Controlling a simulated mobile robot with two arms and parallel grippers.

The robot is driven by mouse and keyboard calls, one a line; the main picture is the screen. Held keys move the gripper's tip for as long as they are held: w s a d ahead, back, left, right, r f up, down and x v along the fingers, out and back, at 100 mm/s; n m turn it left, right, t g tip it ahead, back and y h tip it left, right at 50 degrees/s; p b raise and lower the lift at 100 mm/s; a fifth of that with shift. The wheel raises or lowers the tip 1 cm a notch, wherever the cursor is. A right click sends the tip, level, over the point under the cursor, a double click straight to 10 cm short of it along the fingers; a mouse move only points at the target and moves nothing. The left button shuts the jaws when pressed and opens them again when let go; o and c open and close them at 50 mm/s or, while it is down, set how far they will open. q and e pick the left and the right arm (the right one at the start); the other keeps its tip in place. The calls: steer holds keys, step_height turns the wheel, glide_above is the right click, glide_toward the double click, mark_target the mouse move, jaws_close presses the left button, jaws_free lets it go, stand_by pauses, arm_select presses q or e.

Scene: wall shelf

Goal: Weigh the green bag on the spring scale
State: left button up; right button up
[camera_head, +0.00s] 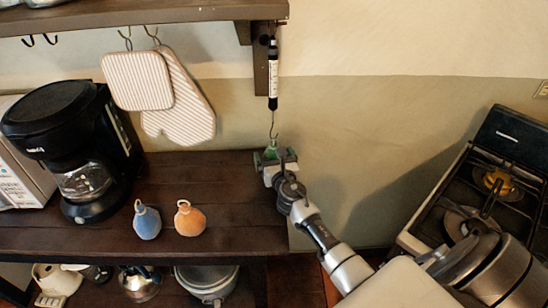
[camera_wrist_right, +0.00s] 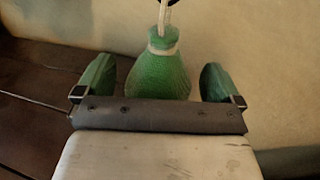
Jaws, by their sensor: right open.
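The green bag (camera_wrist_right: 162,72) hangs upright, with its pale loop rising to a dark hook at the top edge of the right wrist view. In the head view the green bag (camera_head: 271,153) is small and partly covered by my right gripper (camera_head: 270,158). The spring scale (camera_head: 273,75) hangs from the shelf bracket, its hook just above the bag. My right gripper (camera_wrist_right: 156,82) is open, with one green finger on each side of the bag and gaps between. The scale's reading is too small to tell. My left gripper is not in view.
A blue bag (camera_head: 147,222) and an orange bag (camera_head: 189,219) stand on the dark counter (camera_head: 240,215). A coffee maker (camera_head: 75,145) stands at left. Oven mitts (camera_head: 178,110) hang under the wall shelf (camera_head: 190,12). A stove (camera_head: 500,180) is at right.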

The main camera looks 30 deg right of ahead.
mark_target(276, 148)
steer(key=shift+c, duration=0.3)
steer(key=c, duration=1.2)
steer(key=shift+d+r+p, duration=0.1)
steer(key=shift+r+p, duration=0.5)
steer(key=shift+p, duration=0.05)
steer(key=shift+c, duration=0.2)
steer(key=shift+d+r, duration=0.1)
steer(key=shift+r, duration=0.05)
steer(key=shift+s+r+p, duration=0.1)
steer(key=shift+r+p, duration=0.35)
steer(key=shift+p, duration=0.15)
steer(key=shift+d+r, duration=0.1)
steer(key=shift+r+p, duration=0.45)
steer(key=shift+p, duration=0.05)
